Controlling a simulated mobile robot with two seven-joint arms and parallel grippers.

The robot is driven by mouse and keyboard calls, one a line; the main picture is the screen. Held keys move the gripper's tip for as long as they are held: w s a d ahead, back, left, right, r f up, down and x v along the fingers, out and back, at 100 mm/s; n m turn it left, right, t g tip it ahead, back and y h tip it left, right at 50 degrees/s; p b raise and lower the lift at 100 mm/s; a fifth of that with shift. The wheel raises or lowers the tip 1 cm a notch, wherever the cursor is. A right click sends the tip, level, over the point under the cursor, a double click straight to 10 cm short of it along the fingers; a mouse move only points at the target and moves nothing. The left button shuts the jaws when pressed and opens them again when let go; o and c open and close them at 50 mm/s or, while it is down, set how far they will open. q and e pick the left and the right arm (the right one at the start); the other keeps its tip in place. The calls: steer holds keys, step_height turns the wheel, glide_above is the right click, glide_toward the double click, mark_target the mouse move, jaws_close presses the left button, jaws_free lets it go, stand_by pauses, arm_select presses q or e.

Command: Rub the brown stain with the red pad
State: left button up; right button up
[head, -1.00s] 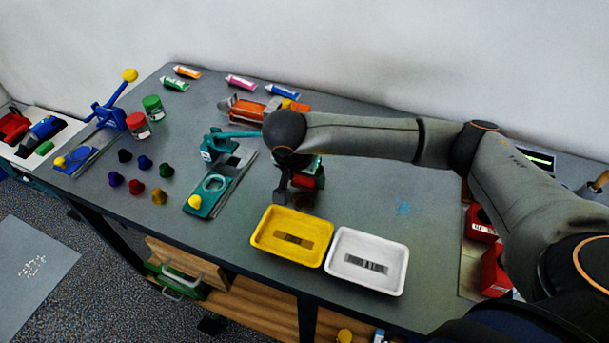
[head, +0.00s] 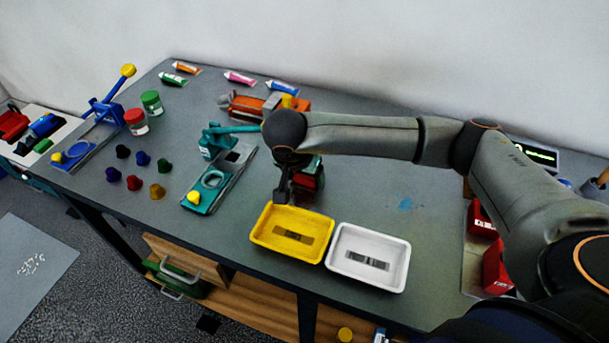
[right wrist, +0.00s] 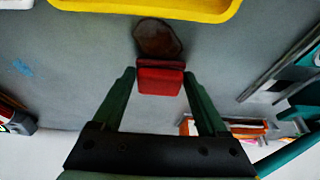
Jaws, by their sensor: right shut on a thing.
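My right gripper (head: 287,188) points down over the table behind the yellow tray. In the right wrist view my right gripper (right wrist: 159,76) is shut on the red pad (right wrist: 160,80), which sits between its fingertips. The pad also shows partly in the head view (head: 311,181). The brown stain (right wrist: 157,38) is a dark round patch on the grey table, between the pad and the yellow tray. The pad's edge meets the stain's edge in that picture; I cannot tell whether the pad touches the table. In the head view my gripper hides the stain. My left gripper is not in view.
The yellow tray (head: 263,239) and white tray (head: 345,268) stand at the table's front edge. A teal press (head: 207,195) is left of the gripper. An orange device (head: 245,104) lies behind my arm. A blue mark (head: 406,204) lies on bare table to the right.

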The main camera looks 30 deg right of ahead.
steer(key=shift+f+b, duration=0.35)
steer(key=shift+f, duration=0.05)
steer(key=shift+r, duration=0.1)
